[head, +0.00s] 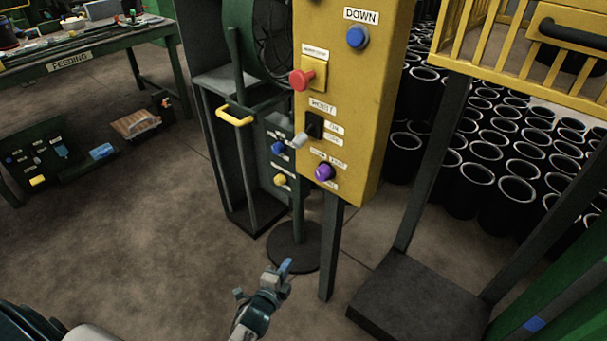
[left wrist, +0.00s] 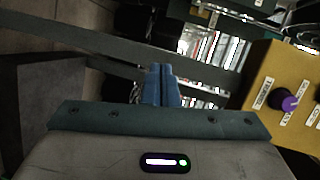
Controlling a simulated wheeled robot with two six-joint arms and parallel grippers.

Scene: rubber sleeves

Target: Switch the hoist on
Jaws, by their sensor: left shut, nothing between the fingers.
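The yellow control box (head: 360,110) stands on a post in the head view. On its face, the hoist switch (head: 313,125) is a black block with a grey lever (head: 300,140), beside labels reading HOIST and ON. The lever points toward the lower left. A purple knob (head: 324,172) sits below it; it also shows in the left wrist view (left wrist: 286,100). My left gripper (head: 285,266) is below the box, apart from it. Its blue fingers (left wrist: 161,85) are closed together and empty. The switch is not seen in the left wrist view. My right gripper is not in view.
The box also carries a red button (head: 301,79) and a blue DOWN button (head: 357,37). A green machine with a yellow handle (head: 235,116) stands to the left. A yellow railing (head: 490,55) and several black sleeves (head: 505,190) are at the right. Open floor (head: 150,235) lies left.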

